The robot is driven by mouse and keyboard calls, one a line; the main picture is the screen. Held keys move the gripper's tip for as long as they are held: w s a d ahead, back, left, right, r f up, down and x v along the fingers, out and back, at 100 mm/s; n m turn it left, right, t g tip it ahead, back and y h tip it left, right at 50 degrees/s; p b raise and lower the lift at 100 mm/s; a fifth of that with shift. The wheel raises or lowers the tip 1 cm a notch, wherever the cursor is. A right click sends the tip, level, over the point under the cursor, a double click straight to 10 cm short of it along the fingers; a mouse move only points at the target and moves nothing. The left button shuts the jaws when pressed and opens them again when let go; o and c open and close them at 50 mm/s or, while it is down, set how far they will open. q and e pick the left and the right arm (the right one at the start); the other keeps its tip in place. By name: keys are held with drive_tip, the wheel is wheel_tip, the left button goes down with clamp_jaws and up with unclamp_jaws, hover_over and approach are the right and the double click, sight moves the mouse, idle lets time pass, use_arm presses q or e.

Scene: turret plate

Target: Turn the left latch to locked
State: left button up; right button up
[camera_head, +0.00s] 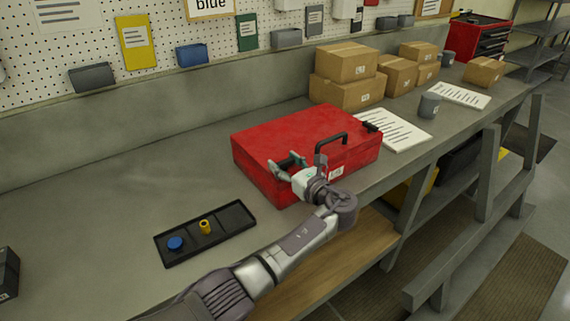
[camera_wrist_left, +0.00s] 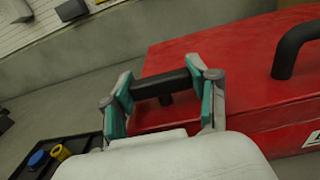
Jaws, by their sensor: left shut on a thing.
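The red case (camera_head: 300,135) lies closed on the workbench, with a black carry handle (camera_head: 330,140) on its front side. Its left latch (camera_wrist_left: 160,84) is a black bar standing on a short post. The right latch (camera_head: 371,127) is a black piece near the case's right end. My left gripper (camera_head: 291,165) is at the left latch. In the left wrist view my left gripper (camera_wrist_left: 165,95) has its teal finger pads at the two ends of the bar, shut on it. My right gripper is in neither view.
A black tray (camera_head: 225,228) with a blue round piece (camera_head: 175,243) and a yellow cylinder (camera_head: 205,226) lies left of the case. Papers (camera_head: 395,132), a grey mug (camera_head: 429,105) and cardboard boxes (camera_head: 347,62) are on the right. The bench behind the tray is clear.

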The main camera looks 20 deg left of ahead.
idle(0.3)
use_arm(q)
drive_tip(key=o, duration=1.2)
drive_tip(key=shift+c, duration=0.2)
drive_tip(key=v, duration=1.2)
